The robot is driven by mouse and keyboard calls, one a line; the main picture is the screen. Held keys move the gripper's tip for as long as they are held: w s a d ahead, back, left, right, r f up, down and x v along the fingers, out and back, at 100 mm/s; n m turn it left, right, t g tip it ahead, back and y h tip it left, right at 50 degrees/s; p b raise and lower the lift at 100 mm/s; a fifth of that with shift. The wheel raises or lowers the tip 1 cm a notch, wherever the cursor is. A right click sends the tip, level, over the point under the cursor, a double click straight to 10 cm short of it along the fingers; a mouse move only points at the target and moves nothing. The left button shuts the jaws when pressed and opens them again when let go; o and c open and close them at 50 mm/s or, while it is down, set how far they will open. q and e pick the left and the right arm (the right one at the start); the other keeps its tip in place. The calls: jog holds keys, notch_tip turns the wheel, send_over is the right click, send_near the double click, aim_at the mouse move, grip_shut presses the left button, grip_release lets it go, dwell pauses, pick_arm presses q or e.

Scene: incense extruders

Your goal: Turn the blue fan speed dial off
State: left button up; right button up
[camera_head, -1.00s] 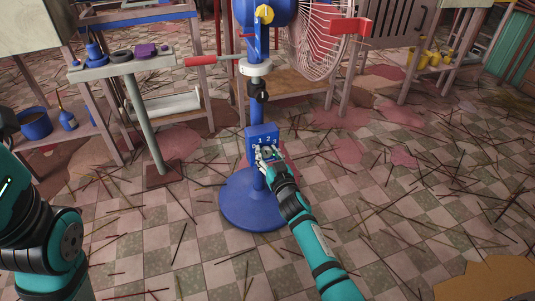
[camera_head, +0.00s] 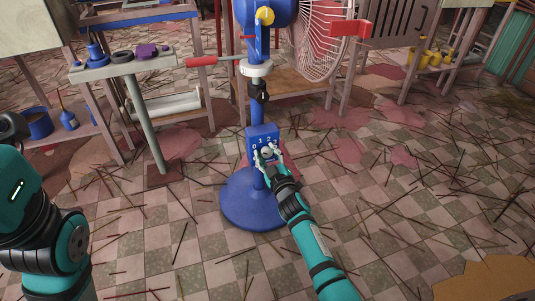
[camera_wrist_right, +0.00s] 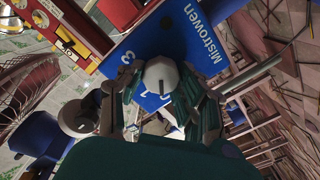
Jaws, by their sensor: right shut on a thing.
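The blue fan (camera_head: 246,200) stands on a round base, with a blue control box (camera_head: 263,134) on its post. White numbers show on the box. The dial (camera_wrist_right: 160,76) is a pale round knob on the blue panel in the right wrist view, with numbers beside it. My right gripper (camera_head: 267,155) is at the front of the box and hides most of the dial in the head view. Its fingers (camera_wrist_right: 162,105) are shut on the dial, one on each side. I cannot tell which number the dial points to. My left arm shows at the left edge; its gripper is not clearly seen.
A small stand (camera_head: 122,65) with blue, black and purple items stands left of the fan. The fan's wire cage (camera_head: 318,40) and a red handle (camera_head: 212,60) stick out above the box. Thin sticks litter the checkered floor (camera_head: 400,220).

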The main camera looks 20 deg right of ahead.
jog(key=shift+a+n, duration=0.1)
jog(key=shift+n, duration=0.5)
jog(key=shift+f, duration=0.1)
jog(key=o, duration=1.2)
jog(key=shift+c, duration=0.2)
jog(key=shift+s, duration=0.35)
jog(key=s, duration=1.1)
jog(key=shift+s+d, duration=0.15)
jog(key=shift+d, duration=0.1)
